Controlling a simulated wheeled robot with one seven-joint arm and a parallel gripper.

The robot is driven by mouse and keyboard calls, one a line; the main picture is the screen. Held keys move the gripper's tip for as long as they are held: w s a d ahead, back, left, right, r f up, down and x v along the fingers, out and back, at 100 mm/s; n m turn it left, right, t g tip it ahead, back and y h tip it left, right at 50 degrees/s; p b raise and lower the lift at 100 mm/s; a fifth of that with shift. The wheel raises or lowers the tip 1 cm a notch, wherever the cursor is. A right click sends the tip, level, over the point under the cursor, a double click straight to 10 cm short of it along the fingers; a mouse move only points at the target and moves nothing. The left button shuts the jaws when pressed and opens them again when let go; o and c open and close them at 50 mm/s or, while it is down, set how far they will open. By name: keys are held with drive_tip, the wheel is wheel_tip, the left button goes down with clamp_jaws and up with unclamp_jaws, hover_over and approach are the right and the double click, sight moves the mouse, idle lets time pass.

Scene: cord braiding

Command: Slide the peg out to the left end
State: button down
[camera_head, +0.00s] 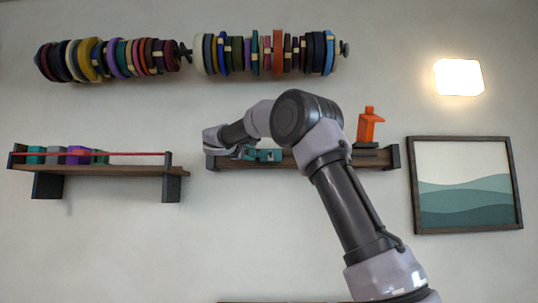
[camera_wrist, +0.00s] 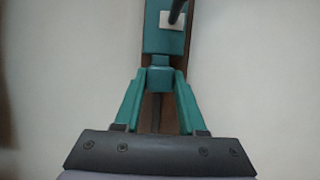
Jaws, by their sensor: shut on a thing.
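The teal peg (camera_wrist: 160,61) is in the middle of the wrist view, its narrow end between my teal fingers. A wider teal block (camera_wrist: 163,38) with a white label lies just beyond it; I cannot tell whether they are one piece. My gripper (camera_wrist: 160,82) is shut on the narrow end. In the head view, my gripper (camera_head: 250,153) reaches the left part of the middle wooden shelf (camera_head: 300,161), and the teal block (camera_head: 269,155) shows just right of the fingers. My arm hides part of this shelf.
A second shelf (camera_head: 110,169) at left holds coloured blocks behind a red cord (camera_head: 120,153). Spools (camera_head: 265,54) hang above. A framed picture (camera_head: 465,185) is at right.

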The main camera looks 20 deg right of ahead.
drive_tip(key=a, duration=0.2)
drive_tip(key=w+a, duration=0.1)
drive_tip(key=a, duration=0.2)
drive_tip(key=shift+w+f, duration=0.15)
drive_tip(key=shift+w, duration=0.05)
drive_tip(key=shift+c, duration=2.4)
unclamp_jaws()
drive_tip(key=shift+d, duration=0.1)
drive_tip(key=v, duration=1.1)
